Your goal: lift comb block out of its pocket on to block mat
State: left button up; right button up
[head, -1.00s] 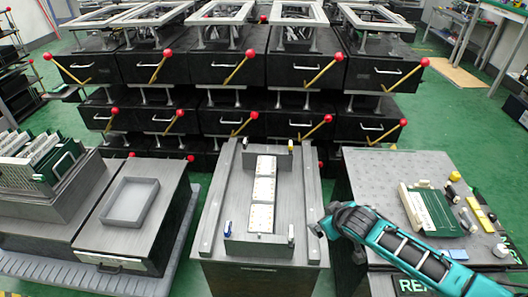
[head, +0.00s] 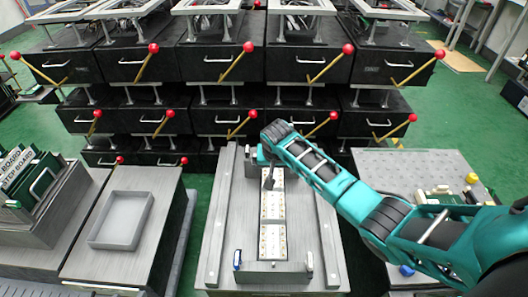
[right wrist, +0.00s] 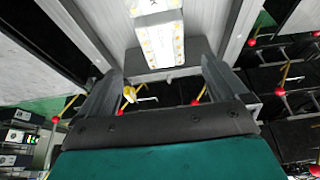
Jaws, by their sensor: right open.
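A row of white blocks (head: 272,240) with small yellowish spots lies in the long grey fixture (head: 218,235) at the middle of the head view. I cannot tell which of them is the comb block, and no block mat can be made out for sure. My right gripper (head: 268,178) is over the far end of the row and hides part of it. In the right wrist view the jaws (right wrist: 152,95) are apart, with nothing held between them. The white blocks (right wrist: 160,40) show beyond the fingertips. My left gripper is not in view.
Small upright posts, one with a blue part (head: 237,258), stand at the fixture's corners. An empty grey tray (head: 121,220) lies to the left. Stacked black drawers (head: 210,64) with red-knobbed levers stand behind. My right arm covers much of the right table (head: 385,165).

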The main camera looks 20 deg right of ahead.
jog(key=shift+w+a, duration=0.1)
jog(key=shift+w, duration=0.2)
jog(key=b+x, duration=0.7)
jog(key=x, duration=0.4)
jog(key=shift+f, duration=0.25)
jog(key=shift+w+f+b, duration=0.2)
jog(key=shift+f+b, duration=0.25)
jog(key=shift+b, duration=0.15)
jog(key=shift+c, duration=0.4)
jog(key=c, duration=1)
jog(key=o, duration=0.6)
jog(key=c, duration=0.7)
